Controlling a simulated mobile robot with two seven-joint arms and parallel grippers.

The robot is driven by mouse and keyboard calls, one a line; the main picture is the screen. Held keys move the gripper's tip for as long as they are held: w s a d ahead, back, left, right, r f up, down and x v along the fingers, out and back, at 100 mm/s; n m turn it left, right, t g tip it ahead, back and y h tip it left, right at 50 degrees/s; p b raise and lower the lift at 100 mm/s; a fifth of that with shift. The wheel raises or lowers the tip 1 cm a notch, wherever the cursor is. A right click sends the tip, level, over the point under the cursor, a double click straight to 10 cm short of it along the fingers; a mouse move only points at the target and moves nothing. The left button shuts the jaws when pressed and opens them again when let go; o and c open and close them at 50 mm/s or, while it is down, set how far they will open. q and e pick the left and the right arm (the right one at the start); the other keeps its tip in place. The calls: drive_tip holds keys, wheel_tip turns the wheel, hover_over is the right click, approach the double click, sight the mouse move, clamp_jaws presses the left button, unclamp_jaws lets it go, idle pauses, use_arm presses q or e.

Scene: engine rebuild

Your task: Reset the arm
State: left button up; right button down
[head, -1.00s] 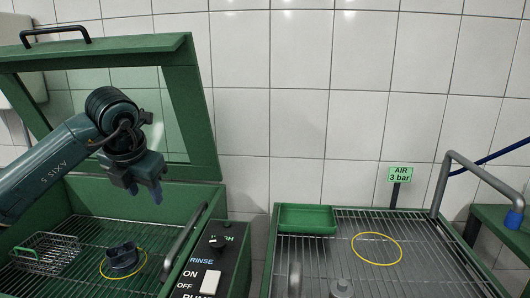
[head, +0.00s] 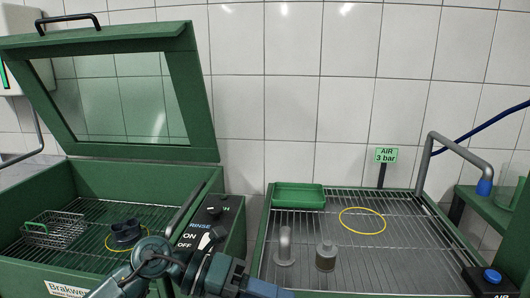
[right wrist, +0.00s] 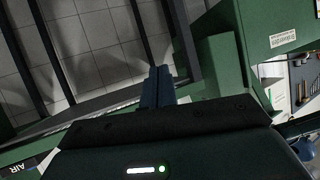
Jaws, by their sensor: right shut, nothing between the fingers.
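My left arm is folded low at the bottom middle of the head view, in front of the green washer (head: 190,183). Its gripper end (head: 218,273) is dark blue and partly cut off by the frame, so the finger gap cannot be made out. My right gripper (right wrist: 158,86) shows only in the right wrist view. Its two blue fingers are together with nothing between them, over a green-framed structure and a tiled floor. A dark part (head: 125,232) sits within a yellow ring on the washer's rack, clear of both grippers.
The washer lid (head: 203,105) stands open. A wire basket (head: 52,230) is at the rack's left. A grey air pipe (head: 425,160) rises at right.

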use_arm(q)
drive_tip(key=s+a+f+n+t+y+b, duration=0.25)
drive_tip(key=a+f+n+t, duration=0.55)
drive_tip(key=n, duration=0.9)
drive_tip(key=s+a+f+n+t+y+b, duration=0.1)
drive_tip(key=a+f+n+t+y+b, duration=0.2)
drive_tip(key=n+t, duration=1.15)
drive_tip(key=s+a+f+n+g+y, duration=0.2)
drive_tip(key=s+f+n+g, duration=0.2)
drive_tip(key=f, duration=0.2)
drive_tip(key=s+a+f+n+g+y, duration=0.25)
drive_tip(key=s+f+n, duration=0.2)
drive_tip(key=f, duration=0.25)
drive_tip(key=r+g+p, duration=0.1)
drive_tip(key=p, duration=0.4)
drive_tip(key=w+r+g+p, duration=0.1)
drive_tip(key=r+p, duration=0.1)
drive_tip(key=p, duration=0.3)
drive_tip(key=r+g+p, duration=0.1)
drive_tip(key=p, duration=0.4)
drive_tip(key=shift+w+d+r+m+y, duration=0.15)
drive_tip(key=shift+d+r+m+y, duration=0.05)
drive_tip(key=shift+r+m+y, duration=0.2)
use_arm(e)
drive_tip(key=r, duration=0.1)
drive_tip(key=r+g, duration=0.1)
drive_tip(key=d+h, duration=0.1)
drive_tip(key=shift+s+r, duration=0.25)
drive_tip(key=shift+r, duration=0.15)
